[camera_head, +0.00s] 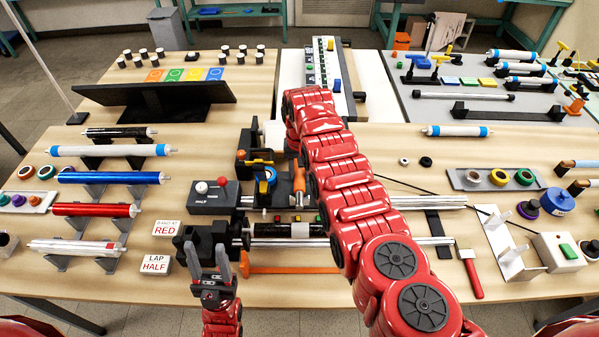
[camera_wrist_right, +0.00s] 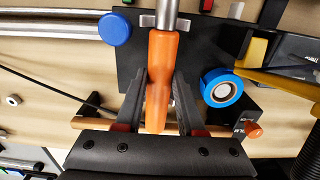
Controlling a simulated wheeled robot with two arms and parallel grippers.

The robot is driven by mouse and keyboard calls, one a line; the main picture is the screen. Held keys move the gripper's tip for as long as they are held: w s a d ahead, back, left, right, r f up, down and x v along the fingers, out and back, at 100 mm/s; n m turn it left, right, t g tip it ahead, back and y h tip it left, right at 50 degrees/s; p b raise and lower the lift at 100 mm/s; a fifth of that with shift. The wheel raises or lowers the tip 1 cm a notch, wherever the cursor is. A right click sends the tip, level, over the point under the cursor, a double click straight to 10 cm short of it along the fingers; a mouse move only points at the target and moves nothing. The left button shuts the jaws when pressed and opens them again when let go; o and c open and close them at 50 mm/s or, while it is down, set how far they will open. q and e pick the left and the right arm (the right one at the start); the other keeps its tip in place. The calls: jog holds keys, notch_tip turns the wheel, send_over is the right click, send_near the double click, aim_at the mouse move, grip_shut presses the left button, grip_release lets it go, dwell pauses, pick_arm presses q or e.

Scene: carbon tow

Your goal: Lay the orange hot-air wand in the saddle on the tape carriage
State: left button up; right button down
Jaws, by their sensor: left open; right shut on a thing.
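The orange hot-air wand (camera_wrist_right: 161,65) is in my right gripper (camera_wrist_right: 158,88), whose fingers are on both sides of its handle. Its metal barrel (camera_wrist_right: 167,10) points away from the gripper, between the grey prongs of the saddle (camera_wrist_right: 148,20). I cannot tell whether the barrel rests on the saddle. The black tape carriage (camera_wrist_right: 205,40) lies behind the wand, with a blue-rimmed tape roll (camera_wrist_right: 221,87) beside it. In the head view an orange part, seemingly the wand handle (camera_head: 299,180), shows beside my right arm, which hides the right gripper. My left gripper (camera_head: 209,260) is open and empty at the front.
Metal rails (camera_head: 420,202) run to the right. Rollers on stands (camera_head: 95,210) fill the left side. A red-handled brush (camera_head: 471,275) lies right of my arm.

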jog(key=shift+f+b, duration=0.6)
jog(key=shift+f, duration=0.15)
jog(key=shift+c, duration=2.2)
grip_release()
jog(key=shift+r, duration=0.1)
notch_tip(320, 180, up, 10)
jog(key=b, duration=0.3)
jog(key=shift+r, duration=0.25)
notch_tip(320, 180, up, 7)
jog(key=p, duration=0.3)
jog(key=shift+p, duration=0.35)
jog(key=shift+f, duration=0.15)
